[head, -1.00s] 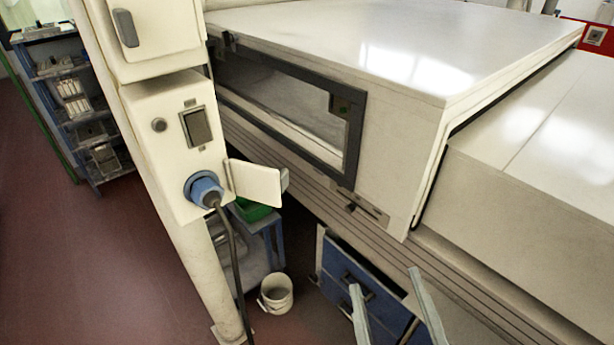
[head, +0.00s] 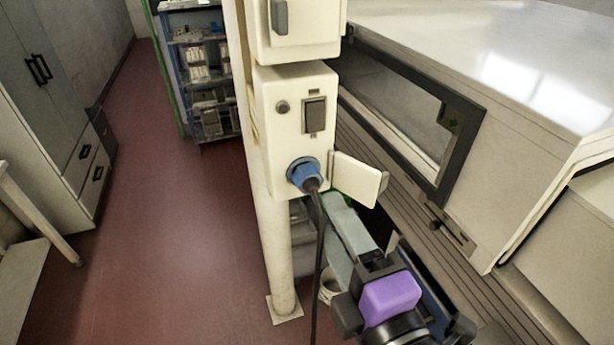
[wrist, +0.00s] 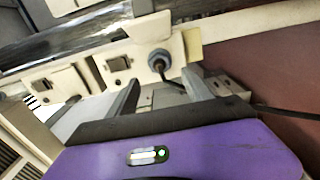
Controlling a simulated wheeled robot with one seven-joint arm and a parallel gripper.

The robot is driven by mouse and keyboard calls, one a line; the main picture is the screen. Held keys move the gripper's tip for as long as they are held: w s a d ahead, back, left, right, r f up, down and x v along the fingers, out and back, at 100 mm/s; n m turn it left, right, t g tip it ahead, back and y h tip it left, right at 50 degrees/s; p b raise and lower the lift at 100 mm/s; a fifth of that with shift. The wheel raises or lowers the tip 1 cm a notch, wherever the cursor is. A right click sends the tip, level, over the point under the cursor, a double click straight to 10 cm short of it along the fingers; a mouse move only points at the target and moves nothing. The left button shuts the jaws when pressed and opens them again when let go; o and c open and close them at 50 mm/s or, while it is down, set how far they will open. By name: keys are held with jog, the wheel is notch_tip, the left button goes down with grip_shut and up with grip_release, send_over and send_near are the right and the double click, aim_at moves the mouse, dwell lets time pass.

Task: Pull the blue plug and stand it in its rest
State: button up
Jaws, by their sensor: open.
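The blue plug (head: 304,174) sits in the socket low on the cream switch box (head: 290,120), with its dark cord (head: 319,240) hanging down. In the wrist view the plug (wrist: 159,60) shows beyond the fingers, roughly between their tips. My gripper (head: 364,222) is open and empty, below and right of the plug in the head view, apart from it. The open gripper also shows in the wrist view (wrist: 162,78). A cream flap (head: 358,180) sticks out right of the socket. I cannot tell which thing is the plug's rest.
The box is on a cream post (head: 275,255). A large cream machine (head: 540,190) with a dark-framed window stands to the right. A shelf rack (head: 205,85) is behind and a grey cabinet (head: 50,110) at the far left. The red floor (head: 180,230) between is clear.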

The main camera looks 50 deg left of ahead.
aim_at(312, 186)
dwell(0.4)
jog(key=x, duration=0.7)
jog(key=shift+w+a+f, duration=0.1)
jog(key=shift+w+a, duration=0.05)
jog(key=shift+a, duration=0.05)
jog(key=shift+x, duration=0.75)
jog(key=shift+b, duration=0.85)
dwell(0.5)
grip_shut()
jog(key=shift+d, duration=0.15)
